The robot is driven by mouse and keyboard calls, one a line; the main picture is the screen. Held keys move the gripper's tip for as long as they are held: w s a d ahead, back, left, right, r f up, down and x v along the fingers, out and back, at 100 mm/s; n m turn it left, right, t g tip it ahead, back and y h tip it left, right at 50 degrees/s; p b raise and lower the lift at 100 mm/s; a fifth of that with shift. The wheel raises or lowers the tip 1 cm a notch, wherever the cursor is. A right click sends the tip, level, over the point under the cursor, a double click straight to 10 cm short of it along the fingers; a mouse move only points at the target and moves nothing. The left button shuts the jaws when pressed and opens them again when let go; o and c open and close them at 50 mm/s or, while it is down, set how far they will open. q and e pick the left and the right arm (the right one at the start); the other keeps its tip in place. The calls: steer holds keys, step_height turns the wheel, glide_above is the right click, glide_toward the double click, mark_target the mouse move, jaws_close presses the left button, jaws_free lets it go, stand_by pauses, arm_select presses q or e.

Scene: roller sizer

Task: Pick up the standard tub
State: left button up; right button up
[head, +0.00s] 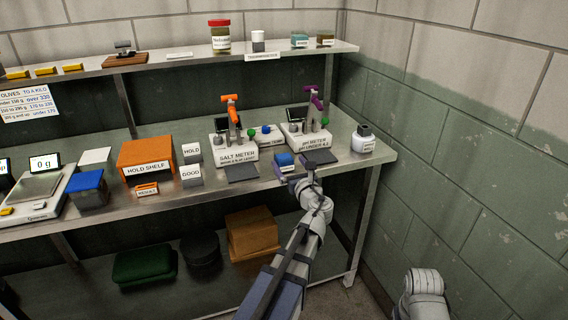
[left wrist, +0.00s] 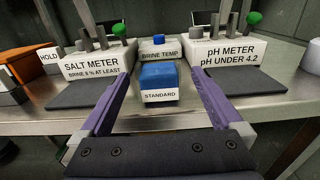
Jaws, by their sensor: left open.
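The standard tub (head: 284,161) is a small blue-topped tub near the front edge of the steel bench, between the salt meter and the pH meter. In the left wrist view the tub (left wrist: 159,82) shows its white "STANDARD" label, and it stands upright between and ahead of the fingers. My left gripper (head: 292,178) is open, its purple fingers on either side of the tub's line, just in front of it. In the left wrist view the left gripper (left wrist: 160,112) holds nothing. My right gripper is not in view.
The salt meter (head: 236,150) with a dark pad stands left of the tub, the pH meter (head: 306,138) with its pad right. The brine temp box (left wrist: 159,46) is behind. A white bottle (head: 363,140) stands at the right end. The wall closes the right side.

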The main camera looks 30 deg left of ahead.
mark_target(287, 159)
arm_select(q)
steer(key=x, duration=0.5)
steer(key=shift+s+r, duration=0.1)
steer(key=shift+r, duration=0.2)
steer(key=c, duration=1.4)
steer(key=shift+r+p, duration=0.1)
steer(key=shift+p, duration=0.2)
step_height(287, 159, up, 10)
steer(key=p, duration=1)
